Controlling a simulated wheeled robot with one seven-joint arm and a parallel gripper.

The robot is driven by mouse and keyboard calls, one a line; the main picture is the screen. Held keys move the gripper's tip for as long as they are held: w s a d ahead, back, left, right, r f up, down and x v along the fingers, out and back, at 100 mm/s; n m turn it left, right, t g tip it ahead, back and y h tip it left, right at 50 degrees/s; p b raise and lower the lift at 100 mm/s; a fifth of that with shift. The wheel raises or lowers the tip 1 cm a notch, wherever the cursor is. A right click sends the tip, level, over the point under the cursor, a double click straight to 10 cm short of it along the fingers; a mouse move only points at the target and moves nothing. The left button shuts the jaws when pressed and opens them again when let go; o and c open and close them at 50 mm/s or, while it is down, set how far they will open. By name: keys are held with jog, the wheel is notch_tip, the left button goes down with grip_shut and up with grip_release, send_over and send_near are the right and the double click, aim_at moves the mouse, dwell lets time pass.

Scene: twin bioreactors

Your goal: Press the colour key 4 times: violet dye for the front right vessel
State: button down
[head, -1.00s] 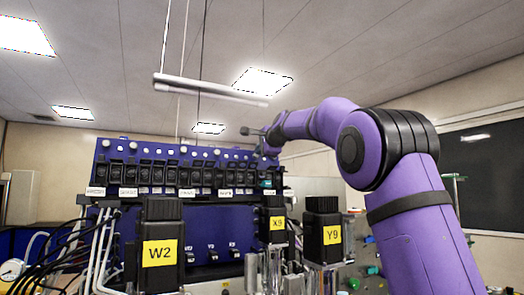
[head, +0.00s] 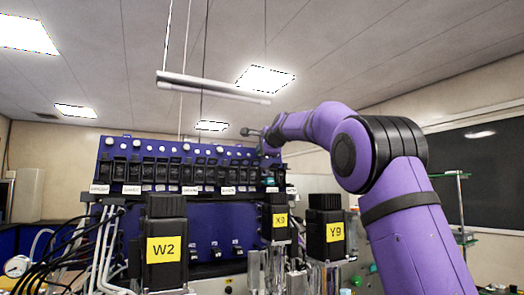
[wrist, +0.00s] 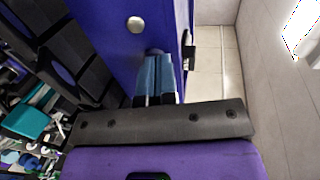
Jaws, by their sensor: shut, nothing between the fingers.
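My gripper (wrist: 154,56) is shut and empty in the wrist view. Its two blue-grey fingers lie together against or just in front of the blue panel (wrist: 100,22), and I cannot tell whether they touch it. A round silver button (wrist: 135,24) sits on the panel just beyond and left of the fingertips. In the head view my arm reaches the right end of the blue panel (head: 220,220), with its row of black switch modules (head: 150,172) and pale round buttons. The gripper tips are hard to make out there. I cannot tell which button is the colour key; no vessel is clearly visible.
Black blocks labelled W2 (head: 163,212), X9 (head: 279,205) and Y9 (head: 325,215) stand in front of the panel. Cables and pipes (head: 95,250) crowd the left. A bar lamp (head: 212,87) hangs above.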

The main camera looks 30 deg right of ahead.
jog(key=shift+s, duration=0.1)
jog(key=shift+v, duration=1.25)
jog(key=shift+w+f, duration=0.1)
jog(key=shift+w, duration=0.35)
jog(key=shift+w+f, duration=0.1)
jog(key=shift+w, duration=0.25)
jog(key=shift+w, duration=0.3)
jog(key=shift+w+f, duration=0.15)
jog(key=shift+w, duration=0.1)
jog(key=shift+s, duration=0.1)
jog(key=shift+v, duration=1.3)
jog(key=shift+w, duration=0.45)
